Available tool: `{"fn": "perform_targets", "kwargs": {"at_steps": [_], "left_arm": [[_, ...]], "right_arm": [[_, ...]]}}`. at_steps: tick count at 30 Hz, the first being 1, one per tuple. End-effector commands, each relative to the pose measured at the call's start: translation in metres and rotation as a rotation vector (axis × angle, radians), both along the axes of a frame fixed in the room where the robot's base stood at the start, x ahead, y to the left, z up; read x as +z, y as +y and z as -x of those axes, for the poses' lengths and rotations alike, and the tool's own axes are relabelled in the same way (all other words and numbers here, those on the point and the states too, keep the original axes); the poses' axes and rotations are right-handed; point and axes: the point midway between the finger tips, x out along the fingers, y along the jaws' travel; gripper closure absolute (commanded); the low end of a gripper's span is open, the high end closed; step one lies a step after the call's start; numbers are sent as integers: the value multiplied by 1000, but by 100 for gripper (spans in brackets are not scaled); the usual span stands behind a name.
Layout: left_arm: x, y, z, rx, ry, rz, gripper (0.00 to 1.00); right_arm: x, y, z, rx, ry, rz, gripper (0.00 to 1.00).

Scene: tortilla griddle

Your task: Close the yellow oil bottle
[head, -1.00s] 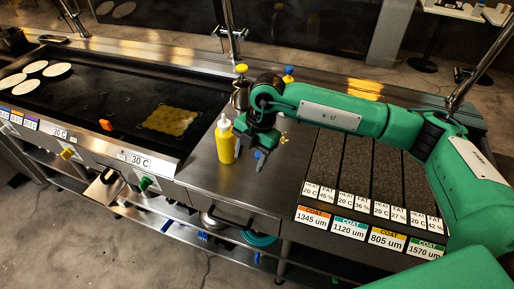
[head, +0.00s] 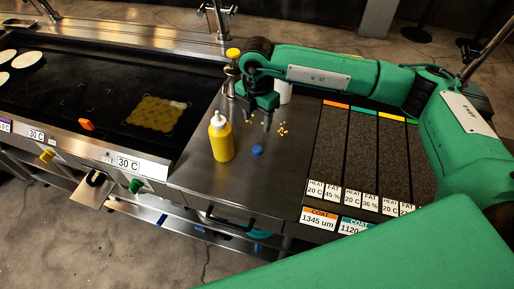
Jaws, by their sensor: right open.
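The yellow oil bottle (head: 222,142) stands upright on the steel counter, left of my right gripper. It has a white tapered nozzle top. A small blue cap-like piece (head: 257,150) lies on the counter just right of the bottle, apart from it. My right gripper (head: 259,125) hangs above and slightly behind the blue piece, fingers pointing down, open and empty. It is not touching the bottle. My left gripper is not in view.
Small yellow bits (head: 281,130) lie on the counter right of the gripper. A yellow-topped metal container (head: 232,72) stands behind. The griddle (head: 80,95) is left and dark slabs (head: 343,150) are right. Counter in front of the bottle is clear.

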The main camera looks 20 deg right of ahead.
Motion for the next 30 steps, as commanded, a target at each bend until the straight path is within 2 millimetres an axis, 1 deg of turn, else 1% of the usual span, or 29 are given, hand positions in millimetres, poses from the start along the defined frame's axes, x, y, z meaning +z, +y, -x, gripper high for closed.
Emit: {"fn": "perform_targets", "kwargs": {"at_steps": [1, 6, 10, 14, 18, 23, 26, 30], "left_arm": [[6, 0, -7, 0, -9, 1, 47], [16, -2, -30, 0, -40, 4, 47], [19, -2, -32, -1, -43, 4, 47], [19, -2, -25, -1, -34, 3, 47], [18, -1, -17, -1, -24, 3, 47], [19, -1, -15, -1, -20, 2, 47], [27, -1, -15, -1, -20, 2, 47], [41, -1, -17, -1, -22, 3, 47]], "right_arm": [[-9, 0, 1, 0, 5, 2, 46], [-42, 0, 1, 1, 4, 1, 46], [-60, 0, 1, 1, 1, 0, 46], [-66, 0, 1, 0, 1, 1, 46], [-67, 0, 1, 1, 0, 0, 46], [-67, 0, 1, 1, 1, 1, 46], [-74, 0, 2, 0, 3, 1, 46], [-93, 1, 5, 1, 3, 1, 46]]}}
